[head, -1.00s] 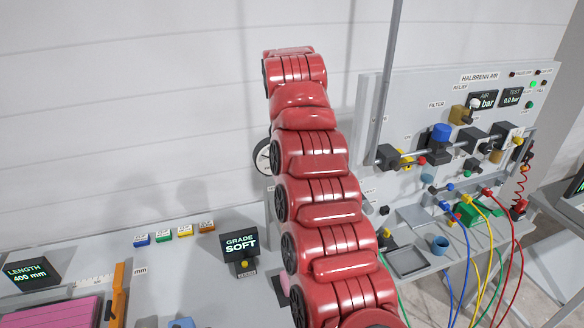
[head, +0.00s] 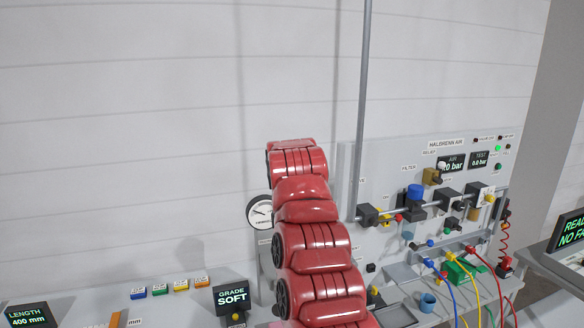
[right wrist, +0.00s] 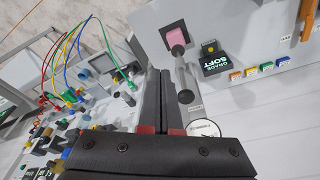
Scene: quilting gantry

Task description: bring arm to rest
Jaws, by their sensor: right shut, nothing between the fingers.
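My red segmented arm (head: 318,240) rises through the middle of the head view, in front of the bench and the white wall. Its gripper is hidden from the head camera. In the right wrist view my right gripper (right wrist: 160,76) has its two dark fingers together, with nothing between them. The fingers show over the bench, between the hoses and the pink pad (right wrist: 177,37); I cannot tell their height above it. My left gripper is in neither current view.
The air panel (head: 402,165), with valves and coloured hoses, stands right of my arm. A round gauge (head: 259,211) is close behind the arm. The GRADE SOFT display (head: 231,297) and several coloured blocks (head: 180,286) are to the left. A vertical pole (head: 363,100) stands behind.

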